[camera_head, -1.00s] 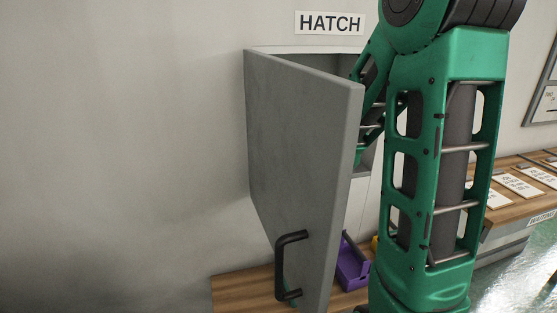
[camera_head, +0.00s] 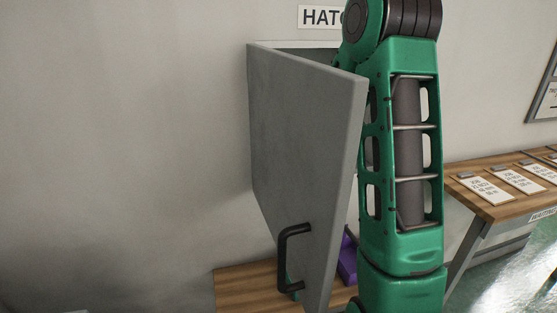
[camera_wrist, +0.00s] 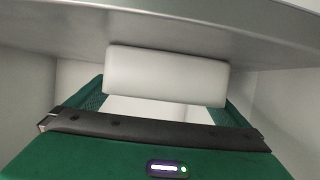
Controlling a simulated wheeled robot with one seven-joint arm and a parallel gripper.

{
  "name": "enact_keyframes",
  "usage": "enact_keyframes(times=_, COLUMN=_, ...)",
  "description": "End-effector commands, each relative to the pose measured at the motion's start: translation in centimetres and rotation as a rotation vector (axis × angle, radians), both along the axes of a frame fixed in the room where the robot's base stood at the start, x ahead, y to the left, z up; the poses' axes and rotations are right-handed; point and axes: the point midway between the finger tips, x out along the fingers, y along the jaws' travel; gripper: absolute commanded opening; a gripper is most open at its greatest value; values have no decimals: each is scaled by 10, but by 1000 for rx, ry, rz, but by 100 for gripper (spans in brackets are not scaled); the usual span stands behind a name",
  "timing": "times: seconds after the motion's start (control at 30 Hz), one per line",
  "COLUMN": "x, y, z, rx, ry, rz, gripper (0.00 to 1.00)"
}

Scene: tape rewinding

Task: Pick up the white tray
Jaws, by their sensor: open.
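In the wrist view a white block-like piece with rounded edges (camera_wrist: 165,75), seemingly the white tray's near side, lies ahead inside a pale recess. My gripper (camera_wrist: 163,98) points at it, open. Its two green mesh-sided fingers show at the left and right of the white piece, with their tips partly hidden behind it or beside it. I cannot tell whether they touch it. In the head view my gripper and the tray are hidden behind the grey hatch door (camera_head: 300,150) and my arm.
The hatch door stands open, with a black handle (camera_head: 291,258). A grey slab edge (camera_wrist: 220,25) runs close above the tray. A purple bin (camera_head: 347,258) sits on the wooden bench (camera_head: 240,285) below. A side table (camera_head: 500,200) with cards stands at the right.

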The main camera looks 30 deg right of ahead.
Motion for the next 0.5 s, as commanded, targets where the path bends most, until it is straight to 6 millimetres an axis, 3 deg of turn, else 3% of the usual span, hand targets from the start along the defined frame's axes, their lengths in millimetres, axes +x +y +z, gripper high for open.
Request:
enact_keyframes(times=0.33, x=8, y=-2, z=-4, rx=0, ry=0, rz=1, gripper=100)
enact_keyframes(times=0.37, x=8, y=-2, z=-4, rx=0, ry=0, rz=1, gripper=98)
enact_keyframes(times=0.5, x=8, y=-2, z=-3, rx=0, ry=0, rz=1, gripper=68)
